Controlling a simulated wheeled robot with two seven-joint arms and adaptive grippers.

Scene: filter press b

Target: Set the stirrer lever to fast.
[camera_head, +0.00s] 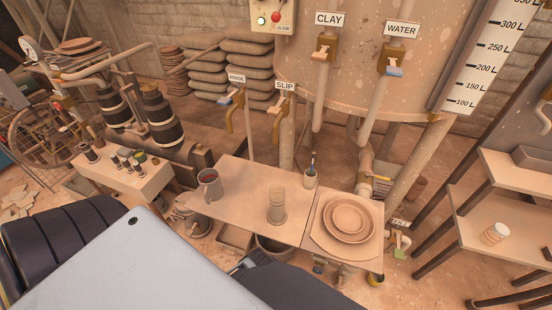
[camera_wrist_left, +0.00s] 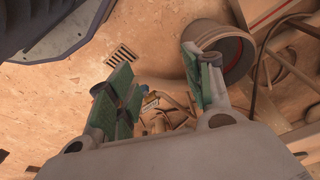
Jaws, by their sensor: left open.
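A pale control box (camera_head: 258,6) with a lit green lamp and a red knob is cut by the top edge of the head view. A sign (camera_head: 283,29) reading SLOW sits on its lower right. I cannot tell whether the red knob (camera_head: 275,17) is the end of the stirrer lever; no FAST sign shows. My left gripper (camera_wrist_left: 163,88) is open and empty in the left wrist view, its green-padded fingers apart above the floor and clutter. The control box is not in that view. My right gripper is not in view.
The big tank (camera_head: 365,60) with CLAY and WATER taps stands behind the table (camera_head: 240,185). A mug (camera_head: 210,185), a glass jar (camera_head: 276,205) and stacked plates (camera_head: 347,220) stand in front. RINSE and SLIP taps hang below the box. Shelves (camera_head: 500,235) are at right.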

